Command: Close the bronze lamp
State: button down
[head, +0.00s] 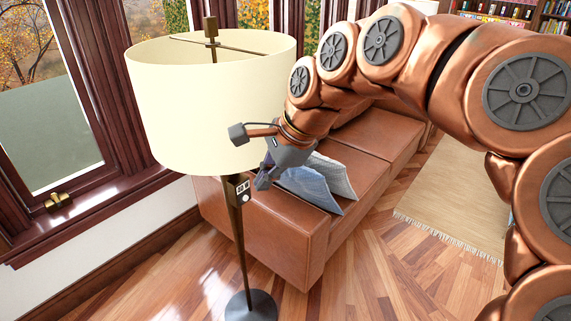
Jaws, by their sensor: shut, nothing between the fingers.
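A bronze floor lamp stands upright in the head view, with a cream drum shade (205,110), a bronze pole (239,240) and a dark round base (251,306). A small box with a round white knob (243,197) is on the pole just below the shade. My gripper (262,184) is shut and empty. It appears just to the right of the knob, angled down and left; I cannot tell whether it touches the knob.
A window (50,130) with a wooden sill is at left. A beige rug (445,195) lies at right. Wood floor (345,285) is clear in front.

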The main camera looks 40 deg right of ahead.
jog(key=w+d+r+m+t+b, duration=0.15)
jog(key=d+m+t+b, duration=0.25)
jog(key=d+m, duration=1.05)
jog(key=w+f+n+p, duration=0.1)
jog(key=w+f+p, duration=0.2)
jog(key=w+f, duration=0.3)
jog(key=shift+w+a+f+h+p, duration=0.3)
jog(key=shift+w+a+h+p, duration=0.1)
jog(key=shift+w, duration=1.75)
jog(key=shift+d, duration=0.1)
